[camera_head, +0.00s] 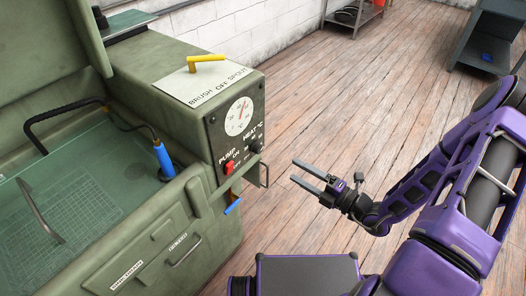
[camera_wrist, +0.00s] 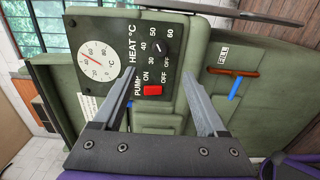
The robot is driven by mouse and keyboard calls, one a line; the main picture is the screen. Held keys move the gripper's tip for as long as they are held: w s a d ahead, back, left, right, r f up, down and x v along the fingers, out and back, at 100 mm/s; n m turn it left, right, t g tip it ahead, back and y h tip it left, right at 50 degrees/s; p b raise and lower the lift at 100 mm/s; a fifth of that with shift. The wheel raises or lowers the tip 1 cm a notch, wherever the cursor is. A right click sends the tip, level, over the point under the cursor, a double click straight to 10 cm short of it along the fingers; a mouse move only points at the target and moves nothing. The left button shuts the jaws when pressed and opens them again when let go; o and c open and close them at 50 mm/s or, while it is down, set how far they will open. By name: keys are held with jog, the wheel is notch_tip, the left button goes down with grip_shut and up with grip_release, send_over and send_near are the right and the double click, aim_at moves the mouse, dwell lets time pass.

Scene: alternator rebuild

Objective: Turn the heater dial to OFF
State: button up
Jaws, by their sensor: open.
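The heater dial is a small black knob (camera_head: 256,147) on the dark control panel (camera_head: 211,146) of a green parts washer. In the wrist view the dial (camera_wrist: 159,48) sits among the HEAT °C marks 30 to 60 and OFF. A small light pointer mark shows on it, but I cannot tell surely which mark it points at. My gripper (camera_head: 293,171) is open and empty, to the right of the panel and apart from it. In the wrist view its fingers (camera_wrist: 157,71) point toward the panel, with the dial framed between and beyond the tips.
A red pump switch (camera_head: 228,168) sits beside the dial, with a round temperature gauge (camera_head: 238,116) above. A blue-gripped lever (camera_head: 232,207) hangs lower. A yellow lever (camera_head: 207,60) is on top.

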aim_at(261, 150)
jog(key=b+x, duration=0.1)
jog(key=x, duration=1.2)
grip_shut()
